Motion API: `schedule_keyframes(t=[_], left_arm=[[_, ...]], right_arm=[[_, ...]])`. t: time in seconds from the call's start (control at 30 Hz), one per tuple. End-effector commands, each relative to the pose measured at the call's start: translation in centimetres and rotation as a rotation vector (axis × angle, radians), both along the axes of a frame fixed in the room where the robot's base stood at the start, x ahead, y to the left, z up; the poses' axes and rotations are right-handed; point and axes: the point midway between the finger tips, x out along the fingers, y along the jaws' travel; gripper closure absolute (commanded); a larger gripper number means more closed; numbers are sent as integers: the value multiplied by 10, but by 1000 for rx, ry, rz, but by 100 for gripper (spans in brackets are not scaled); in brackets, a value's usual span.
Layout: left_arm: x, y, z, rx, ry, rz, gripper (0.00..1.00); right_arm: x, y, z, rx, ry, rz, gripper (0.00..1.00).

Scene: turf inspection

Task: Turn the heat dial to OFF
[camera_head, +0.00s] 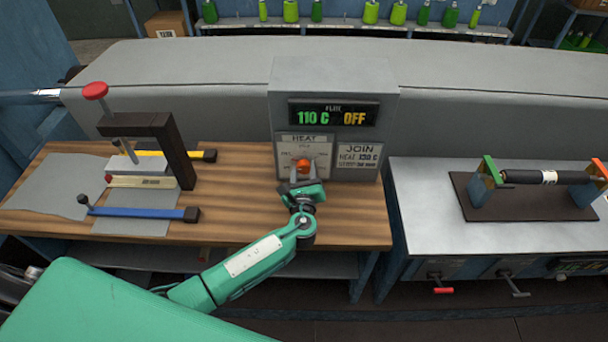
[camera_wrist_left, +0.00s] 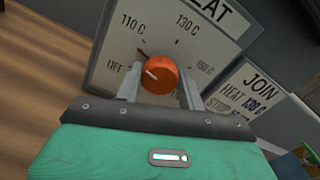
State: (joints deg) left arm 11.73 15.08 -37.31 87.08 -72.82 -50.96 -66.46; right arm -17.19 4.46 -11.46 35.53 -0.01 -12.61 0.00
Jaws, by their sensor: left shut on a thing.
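The heat dial is an orange knob (camera_head: 303,166) on the HEAT panel (camera_head: 304,145) at the front of the grey control box (camera_head: 281,88). My left gripper (camera_head: 303,178) reaches it from the front. In the left wrist view the knob (camera_wrist_left: 159,75) sits between the two fingers, and the gripper (camera_wrist_left: 160,88) is shut on it. A pale mark on the knob points left, towards the OFF and 110 C side; I cannot tell exactly where it stands. The display (camera_head: 333,114) reads 110 C in green and OFF in yellow. My right gripper is not in view.
A JOIN label (camera_head: 358,155) is right of the dial. A dark clamp frame (camera_head: 172,140) with a red knob and a blue-handled tool (camera_head: 145,213) are on the wooden bench's left. A roller (camera_head: 535,177) stands on the grey table at right. Bench between clamp and box is clear.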

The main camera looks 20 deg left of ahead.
Motion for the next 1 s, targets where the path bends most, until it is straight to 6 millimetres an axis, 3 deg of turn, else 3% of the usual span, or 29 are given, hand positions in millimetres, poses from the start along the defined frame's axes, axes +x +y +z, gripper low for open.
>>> schedule_keyframes(t=[0.03, 0.5, 1.0], left_arm=[[0, 0, -5, -45, -15, 1, 84], [0, 0, -4, -462, -135, 0, 84], [1, -1, 0, -718, -209, -2, 84]], right_arm=[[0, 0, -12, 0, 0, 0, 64], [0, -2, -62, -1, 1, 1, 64], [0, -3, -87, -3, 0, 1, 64]])
